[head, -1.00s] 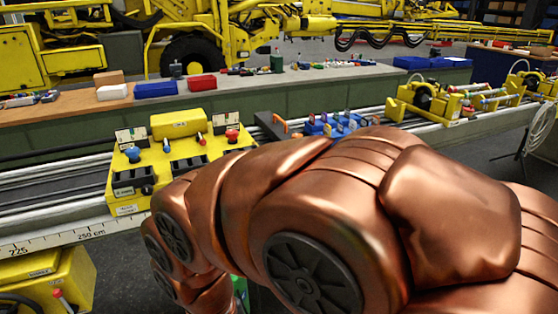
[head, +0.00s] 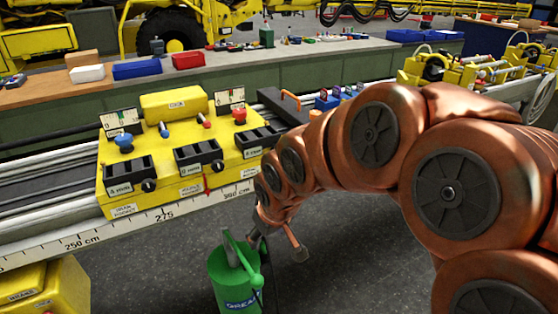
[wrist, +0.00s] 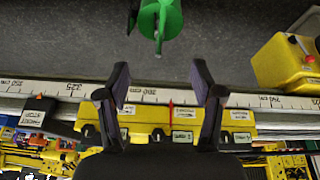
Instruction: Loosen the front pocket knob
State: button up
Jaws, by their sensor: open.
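A yellow control box (head: 180,140) sits on the rail in the head view. It has a blue knob (head: 124,142) at the left, a red knob (head: 239,114) at the right, and black pockets with small dark knobs (head: 149,185) along the front. A label reading "pocket" is on its front face; I cannot tell for certain which knob it names. My gripper (wrist: 161,88) is open and empty in the wrist view, with the box (wrist: 151,113) beyond its fingers. In the head view the gripper's fingers are not clear at the arm's end, in front of the box.
A green grease can (head: 234,280) stands close to my arm's end; it also shows in the wrist view (wrist: 166,16). A ruler strip (head: 165,217) runs along the rail's front edge. A yellow box (head: 55,287) is at lower left.

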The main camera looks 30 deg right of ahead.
jog(key=w+d+f+t+b, duration=0.35)
jog(key=w+d, duration=0.25)
jog(key=w, duration=0.5)
jog(key=w+d+r+m+t+h+b, duration=0.1)
jog(key=w+d+r+t+b, duration=0.1)
jog(key=w+d+t+b, duration=0.4)
jog(key=w+d+r+t+b, duration=0.2)
jog(key=w+d+t, duration=0.15)
jog(key=d, duration=0.55)
jog(key=w, duration=0.6)
jog(key=shift+w+t+p, duration=0.4)
jog(key=shift+p, duration=0.05)
jog(key=shift+d+r, duration=0.1)
jog(key=shift+c, duration=0.4)
jog(key=c, duration=1)
jog(key=shift+c, duration=0.2)
